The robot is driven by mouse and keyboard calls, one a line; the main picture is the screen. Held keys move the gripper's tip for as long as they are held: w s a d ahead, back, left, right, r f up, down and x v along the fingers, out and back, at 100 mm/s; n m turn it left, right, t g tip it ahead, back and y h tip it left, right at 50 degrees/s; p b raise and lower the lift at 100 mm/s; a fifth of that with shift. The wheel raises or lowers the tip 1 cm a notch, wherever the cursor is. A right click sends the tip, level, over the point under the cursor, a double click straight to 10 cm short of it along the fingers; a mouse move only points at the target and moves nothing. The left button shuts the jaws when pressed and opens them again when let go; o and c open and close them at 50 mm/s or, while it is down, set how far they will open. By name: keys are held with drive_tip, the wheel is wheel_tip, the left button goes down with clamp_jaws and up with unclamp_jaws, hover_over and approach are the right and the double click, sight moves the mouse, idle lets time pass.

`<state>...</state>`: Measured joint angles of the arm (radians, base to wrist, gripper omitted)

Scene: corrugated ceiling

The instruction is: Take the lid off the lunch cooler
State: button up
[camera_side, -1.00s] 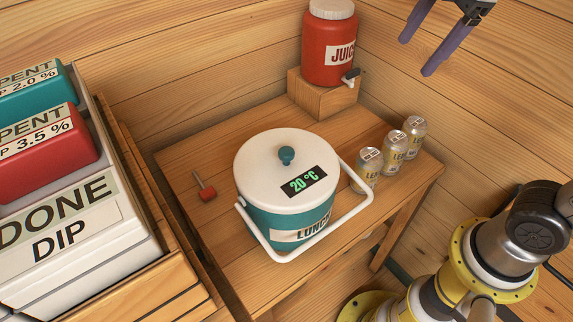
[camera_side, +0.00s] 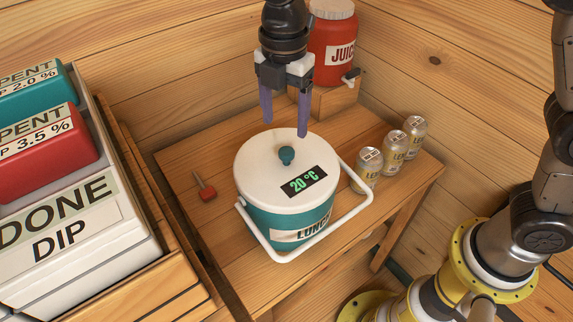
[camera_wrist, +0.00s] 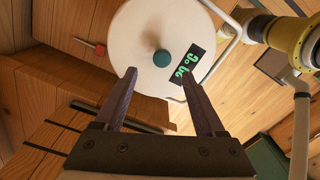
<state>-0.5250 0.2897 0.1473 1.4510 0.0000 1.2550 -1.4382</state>
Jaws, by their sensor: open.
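The lunch cooler (camera_side: 262,222) is a teal tub standing on the wooden table. Its round white lid (camera_side: 255,165) is on it, with a teal knob (camera_side: 286,155) in the middle and a "20 °C" display (camera_side: 303,181). The white carrying handle (camera_side: 325,236) is folded down at the front right. My gripper (camera_side: 285,130) is open and empty above the lid, pointing down, with purple fingers. In the wrist view the knob (camera_wrist: 163,58) shows beyond and between the fingertips (camera_wrist: 160,80), apart from them.
A red juice jug (camera_side: 334,45) stands on a wooden block at the back. Several cans (camera_side: 393,152) stand to the right of the cooler. A small red-ended tool (camera_side: 207,194) lies to the left. A crate with a "DONE DIP" box (camera_side: 70,225) is at the left.

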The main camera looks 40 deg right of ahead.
sight(286, 151)
drive_tip(key=shift+s+f, duration=0.15)
drive_tip(key=shift+f, duration=4.2)
clamp_jaws()
